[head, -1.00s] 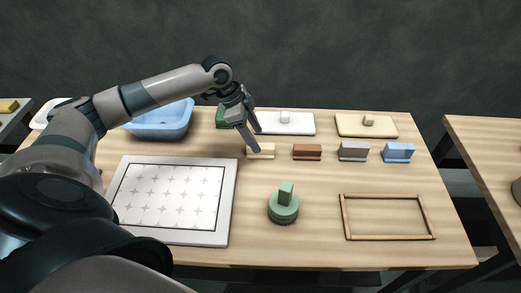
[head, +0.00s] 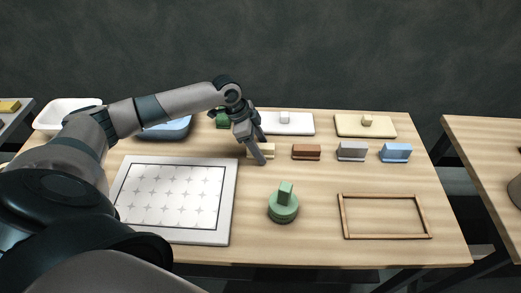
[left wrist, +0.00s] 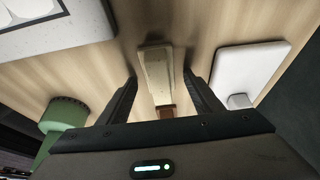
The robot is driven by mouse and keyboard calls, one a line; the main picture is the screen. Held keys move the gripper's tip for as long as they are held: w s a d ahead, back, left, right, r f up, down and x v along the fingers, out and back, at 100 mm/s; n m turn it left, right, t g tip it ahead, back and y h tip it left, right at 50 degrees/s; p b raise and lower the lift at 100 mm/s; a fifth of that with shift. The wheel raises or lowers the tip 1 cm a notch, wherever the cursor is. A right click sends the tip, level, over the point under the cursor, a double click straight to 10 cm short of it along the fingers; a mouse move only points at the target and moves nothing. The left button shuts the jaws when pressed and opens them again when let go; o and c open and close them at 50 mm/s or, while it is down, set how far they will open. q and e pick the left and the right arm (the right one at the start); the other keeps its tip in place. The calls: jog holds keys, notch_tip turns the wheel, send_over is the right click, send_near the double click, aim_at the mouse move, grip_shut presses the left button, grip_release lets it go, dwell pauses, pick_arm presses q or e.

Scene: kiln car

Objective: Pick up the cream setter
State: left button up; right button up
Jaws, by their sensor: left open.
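The cream setter (head: 267,147) is a small cream block at the left end of a row of setters on the wooden table. In the left wrist view the cream setter (left wrist: 155,72) lies lengthwise between the two fingers, with a gap on each side. My left gripper (head: 261,153) is open over it, and its fingers partly hide the setter in the head view. In the left wrist view the gripper (left wrist: 160,80) holds nothing. My right gripper is not in view.
Brown (head: 306,152), grey (head: 352,151) and blue (head: 396,153) setters continue the row to the right. A white slab (head: 298,128) lies behind. A green knobbed piece (head: 283,210) stands in front, between a patterned board (head: 231,200) and a wooden frame (head: 386,236).

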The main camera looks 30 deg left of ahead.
aim_at(266, 146)
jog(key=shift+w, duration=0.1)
pick_arm(q)
jog(key=shift+f, duration=0.1)
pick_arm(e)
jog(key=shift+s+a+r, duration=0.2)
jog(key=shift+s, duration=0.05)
pick_arm(q)
jog(key=c, duration=1.2)
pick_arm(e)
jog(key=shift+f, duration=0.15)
